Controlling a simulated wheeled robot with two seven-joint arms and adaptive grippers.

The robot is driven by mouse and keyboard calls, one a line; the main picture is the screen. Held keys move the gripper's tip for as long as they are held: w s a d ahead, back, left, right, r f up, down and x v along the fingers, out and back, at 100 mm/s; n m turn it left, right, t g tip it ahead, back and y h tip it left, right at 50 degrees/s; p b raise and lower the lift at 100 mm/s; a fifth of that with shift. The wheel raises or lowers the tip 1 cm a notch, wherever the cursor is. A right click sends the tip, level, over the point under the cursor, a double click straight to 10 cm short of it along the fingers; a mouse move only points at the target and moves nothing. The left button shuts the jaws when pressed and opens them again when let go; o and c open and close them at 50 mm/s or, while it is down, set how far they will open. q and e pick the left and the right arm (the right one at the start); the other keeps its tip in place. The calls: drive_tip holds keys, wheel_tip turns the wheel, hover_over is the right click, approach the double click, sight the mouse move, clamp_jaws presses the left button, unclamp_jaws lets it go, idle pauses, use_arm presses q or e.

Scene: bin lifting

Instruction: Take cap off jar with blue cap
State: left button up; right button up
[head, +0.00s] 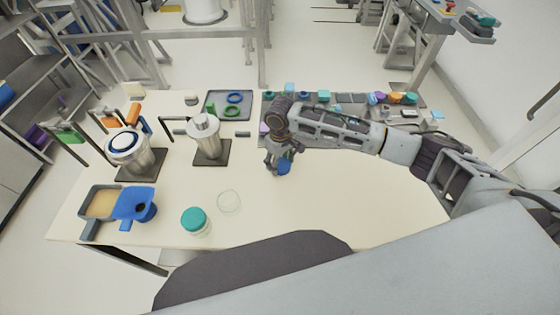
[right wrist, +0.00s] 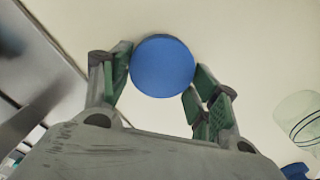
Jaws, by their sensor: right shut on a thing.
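My right gripper (head: 280,160) is over the middle of the table, its fingers pointing down. It is shut on a round blue cap (head: 284,167), which shows just below the fingers. In the right wrist view the cap (right wrist: 162,66) is a flat blue disc between the fingertips of the gripper (right wrist: 160,78). No jar shows under the cap; I cannot tell whether one is hidden there. A clear, uncapped glass jar (head: 229,202) stands to the left of the gripper, apart from it. A jar with a teal cap (head: 196,221) stands nearer the front. My left gripper is not in view.
A blue funnel-like holder (head: 135,205) and a grey tray (head: 100,203) are at the left. Metal machines (head: 205,137) stand behind them. A dark tray (head: 229,105) with rings and a row of small coloured items line the back. The table's front right is clear.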

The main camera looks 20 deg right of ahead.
sight(280, 164)
drive_tip(key=o, duration=1.1)
drive_tip(key=shift+f, duration=0.1)
wheel_tip(280, 164, up, 12)
drive_tip(key=shift+r+b, duration=0.15)
drive_tip(key=shift+b, duration=0.25)
drive_tip(key=shift+s, duration=0.1)
idle(0.5)
